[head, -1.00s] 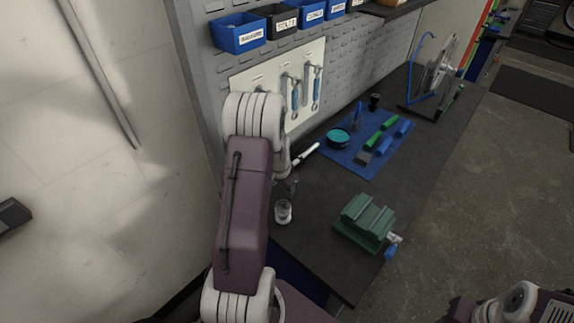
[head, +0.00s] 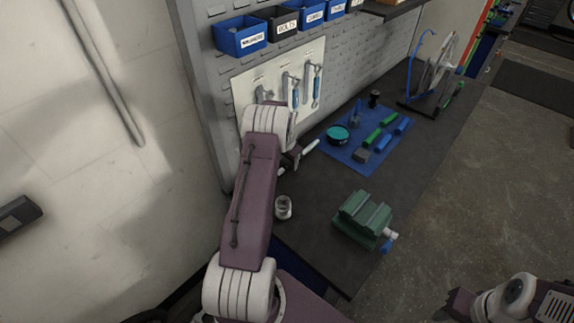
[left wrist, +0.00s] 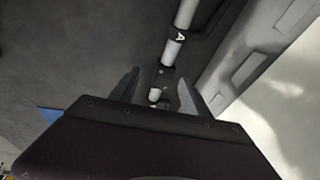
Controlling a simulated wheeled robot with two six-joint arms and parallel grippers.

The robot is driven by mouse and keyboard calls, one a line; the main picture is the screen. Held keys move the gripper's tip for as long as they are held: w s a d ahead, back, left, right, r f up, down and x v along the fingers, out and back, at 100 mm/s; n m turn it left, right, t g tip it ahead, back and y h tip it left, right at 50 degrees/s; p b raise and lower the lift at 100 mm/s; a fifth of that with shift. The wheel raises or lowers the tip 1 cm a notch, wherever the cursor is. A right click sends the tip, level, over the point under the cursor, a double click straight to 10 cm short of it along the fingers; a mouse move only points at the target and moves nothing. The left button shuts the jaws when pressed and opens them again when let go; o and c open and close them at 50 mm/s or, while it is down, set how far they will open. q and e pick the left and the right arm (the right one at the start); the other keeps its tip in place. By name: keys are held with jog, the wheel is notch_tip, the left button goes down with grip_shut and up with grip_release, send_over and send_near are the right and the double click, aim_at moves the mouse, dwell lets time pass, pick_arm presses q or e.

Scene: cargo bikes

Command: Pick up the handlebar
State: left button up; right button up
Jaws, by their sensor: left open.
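The handlebar, a pale, light-metal tube (head: 311,145), lies at the back of the dark bench by the pegboard. Its near part is partly hidden by my left arm in the head view. In the left wrist view a pale tube with dark bands and a letter A (left wrist: 174,50) runs down between my fingers' directions. My left gripper (left wrist: 160,92) is open, with one grey finger on each side of the tube's line. In the head view the left gripper (head: 291,160) is small and partly hidden beside the tube. Contact cannot be told.
A glass jar (head: 283,208) stands near my left forearm. A green vise (head: 364,218) sits at the bench's front. A blue mat (head: 346,152) holds a teal tin (head: 338,134) and grips. The pegboard (head: 308,95) rises behind. Bare bench lies between jar and mat.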

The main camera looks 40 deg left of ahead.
aim_at(288, 163)
pick_arm(q)
jog(key=w+f, duration=0.1)
jog(key=w+a+f, duration=0.1)
jog(key=f, duration=0.1)
jog(key=shift+s, duration=0.1)
grip_shut()
